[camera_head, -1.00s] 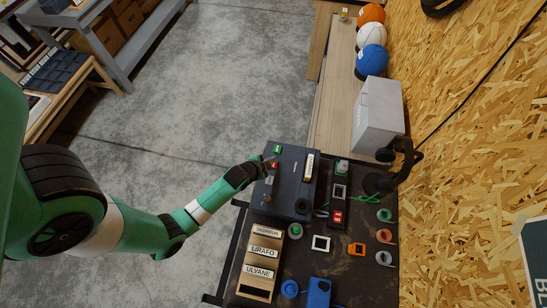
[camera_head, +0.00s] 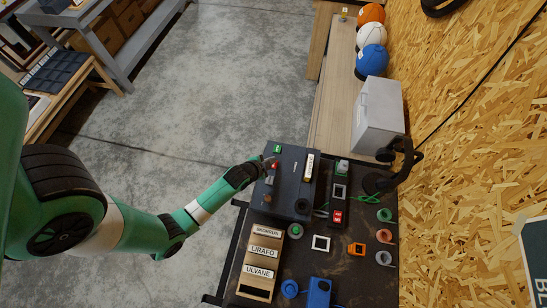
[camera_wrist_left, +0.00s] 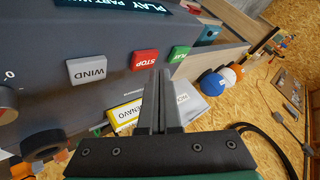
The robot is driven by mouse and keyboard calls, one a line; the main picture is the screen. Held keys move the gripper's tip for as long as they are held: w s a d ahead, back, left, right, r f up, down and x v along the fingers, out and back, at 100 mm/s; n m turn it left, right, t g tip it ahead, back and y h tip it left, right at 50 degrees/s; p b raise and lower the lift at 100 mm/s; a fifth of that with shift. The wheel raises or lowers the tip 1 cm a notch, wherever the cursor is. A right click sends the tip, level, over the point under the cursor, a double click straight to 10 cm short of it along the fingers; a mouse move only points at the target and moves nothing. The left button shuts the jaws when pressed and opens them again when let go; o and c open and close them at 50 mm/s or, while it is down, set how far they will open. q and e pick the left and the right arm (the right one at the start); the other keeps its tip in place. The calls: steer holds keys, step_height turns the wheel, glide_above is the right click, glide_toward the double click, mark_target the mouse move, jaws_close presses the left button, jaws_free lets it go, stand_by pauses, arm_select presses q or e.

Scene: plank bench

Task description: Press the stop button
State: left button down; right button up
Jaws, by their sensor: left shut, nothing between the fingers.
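A dark box-shaped machine (camera_head: 292,193) stands on the bench. In the left wrist view its face carries a red STOP button (camera_wrist_left: 145,60), between a grey WIND button (camera_wrist_left: 87,70) and a green PLAY button (camera_wrist_left: 180,53). The red button (camera_head: 275,166) and green button (camera_head: 277,149) also show in the head view. My left gripper (camera_wrist_left: 158,76) is shut and empty, its fingertips right beside the lower right edge of the STOP button. I cannot tell whether they touch it. In the head view the gripper (camera_head: 267,163) is at the machine's left edge. My right gripper is out of view.
A wooden rack with labels (camera_head: 264,251), several tape rolls (camera_head: 384,215), a blue container (camera_head: 318,292) and a black stand (camera_head: 383,180) share the bench. A grey case (camera_head: 379,115) and round coloured objects (camera_head: 370,60) lie behind. Open floor is left of the bench.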

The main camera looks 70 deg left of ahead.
arm_select(q)
steer(key=shift+f, duration=0.1)
steer(key=shift+f+b, duration=0.3)
steer(key=shift+f, duration=0.05)
steer(key=shift+f+b, duration=0.4)
steer(key=shift+f, duration=0.1)
stand_by(0.6)
steer(key=shift+r, duration=0.15)
steer(key=shift+r+p, duration=0.8)
steer(key=shift+p, duration=0.15)
step_height(320, 180, up, 5)
steer(key=p, duration=0.5)
